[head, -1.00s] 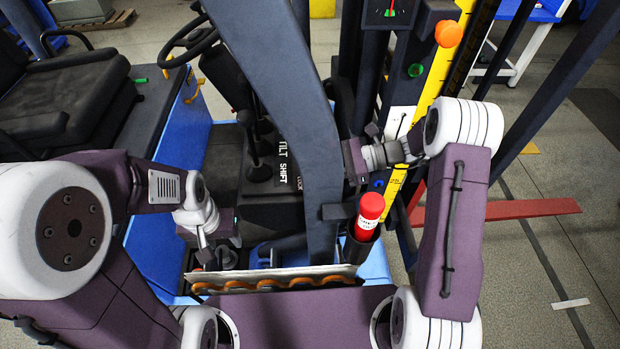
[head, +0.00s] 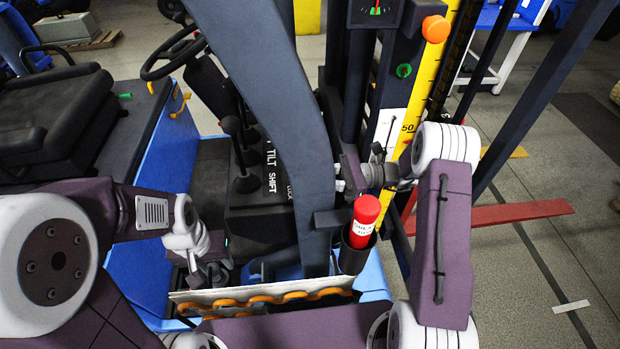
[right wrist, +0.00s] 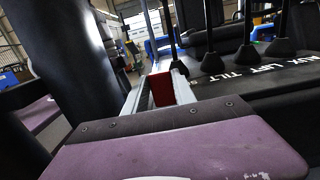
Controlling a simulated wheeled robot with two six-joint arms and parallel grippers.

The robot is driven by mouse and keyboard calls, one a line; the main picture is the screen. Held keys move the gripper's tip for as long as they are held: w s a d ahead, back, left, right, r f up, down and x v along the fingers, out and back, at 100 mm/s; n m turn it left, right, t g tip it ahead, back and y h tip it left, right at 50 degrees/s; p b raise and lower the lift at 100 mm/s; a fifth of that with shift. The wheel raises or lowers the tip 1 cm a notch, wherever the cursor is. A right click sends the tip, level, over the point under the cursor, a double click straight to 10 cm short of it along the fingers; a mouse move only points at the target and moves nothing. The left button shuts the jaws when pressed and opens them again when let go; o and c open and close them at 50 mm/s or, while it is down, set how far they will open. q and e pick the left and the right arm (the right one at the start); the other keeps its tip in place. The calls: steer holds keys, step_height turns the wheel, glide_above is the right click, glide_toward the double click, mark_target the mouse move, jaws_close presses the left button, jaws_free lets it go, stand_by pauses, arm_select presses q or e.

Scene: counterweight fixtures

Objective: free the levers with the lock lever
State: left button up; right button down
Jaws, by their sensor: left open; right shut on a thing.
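The lever console (head: 245,222) stands behind the dark pillar, with black levers (head: 244,180) in a row along a label strip reading TILT, SHIFT and a partly hidden LOCK. The right wrist view shows several upright levers in black boots (right wrist: 251,58). My right gripper (right wrist: 160,88) is shut, with a dark red piece between its grey fingers that I take for the lock lever; its full shape is hidden. In the head view the pillar hides its fingertips. My left gripper (head: 208,277) is open and empty, low in front of the console.
The thick dark pillar (head: 275,80) rises between my arms. The steering wheel (head: 172,52) and seat (head: 60,105) are at left. A yellow scale (head: 415,110) is behind my right arm.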

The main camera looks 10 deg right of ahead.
steer(key=shift+r, duration=0.2)
steer(key=c, duration=1.3)
jaws_free()
steer(key=shift+o, duration=1.4)
steer(key=shift+f, duration=0.1)
steer(key=d+b, duration=0.2)
steer(key=d, duration=0.7)
steer(key=shift+f+b, duration=0.3)
